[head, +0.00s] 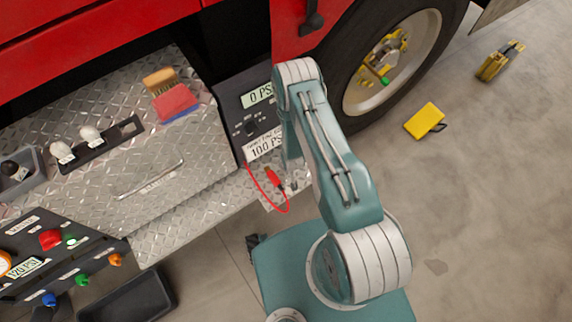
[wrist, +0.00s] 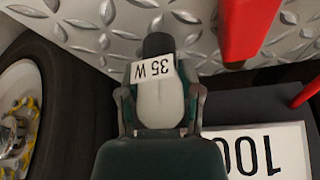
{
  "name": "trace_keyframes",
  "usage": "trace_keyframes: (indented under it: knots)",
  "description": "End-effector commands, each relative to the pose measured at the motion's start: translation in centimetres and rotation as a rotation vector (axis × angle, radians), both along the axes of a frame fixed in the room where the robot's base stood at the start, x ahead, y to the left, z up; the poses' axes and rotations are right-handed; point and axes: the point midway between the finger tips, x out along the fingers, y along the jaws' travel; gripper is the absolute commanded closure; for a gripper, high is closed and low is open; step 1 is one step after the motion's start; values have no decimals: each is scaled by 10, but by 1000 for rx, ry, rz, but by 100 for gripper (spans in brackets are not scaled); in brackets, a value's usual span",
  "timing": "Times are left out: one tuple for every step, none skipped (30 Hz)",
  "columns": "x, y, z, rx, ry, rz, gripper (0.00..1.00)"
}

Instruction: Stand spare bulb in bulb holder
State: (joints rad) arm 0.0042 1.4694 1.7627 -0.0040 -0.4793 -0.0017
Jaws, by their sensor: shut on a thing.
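My gripper (wrist: 162,98) is shut on a spare bulb (wrist: 158,104) with a white body, a black end and a "35 W" label. In the wrist view the bulb's black end points to the top of the picture, away from my palm. In the head view my arm hides most of the gripper and bulb. The black bulb holder (head: 103,149) lies on the diamond-plate surface at the left. Two white bulbs (head: 89,135) (head: 63,151) stand in it, and its right end slot is empty. The gripper is well to the right of the holder.
A grey bin (head: 32,161) with a dark-topped item is left of the holder. A brush (head: 160,81) and red-blue block (head: 175,101) lie behind it. A gauge panel (head: 251,115) with a red cable (head: 262,193) stands near my gripper. A wheel (head: 395,65) is at right.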

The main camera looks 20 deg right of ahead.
Motion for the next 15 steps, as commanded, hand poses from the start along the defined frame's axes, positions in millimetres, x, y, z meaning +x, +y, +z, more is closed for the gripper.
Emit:
trace_keyframes:
  knots:
    - [0, -1, -6, 0, 0, -1, 94]
    - [0, -1, -8, 1, -1, -1, 94]
    - [1, -1, -9, 2, -2, -1, 94]
    - [1, -1, -10, 2, -3, -1, 94]
    - [1, -1, -10, 2, -3, -1, 94]
    - [1, -1, -9, 2, -3, -1, 94]
    - [1, -1, -9, 2, -3, -1, 94]
    - [1, -1, -9, 1, -3, -1, 94]
    - [1, 0, -9, 0, -3, -1, 94]
    - [1, 0, -9, 0, -2, -1, 94]
    - [0, 0, -10, 0, -2, 0, 94]
    - [0, 0, -11, 0, -2, 0, 94]
    - [0, 0, -11, 0, -2, 0, 45]
    - [0, 0, -11, 0, -2, 0, 31]
    - [0, 0, -11, 0, -2, 0, 19]
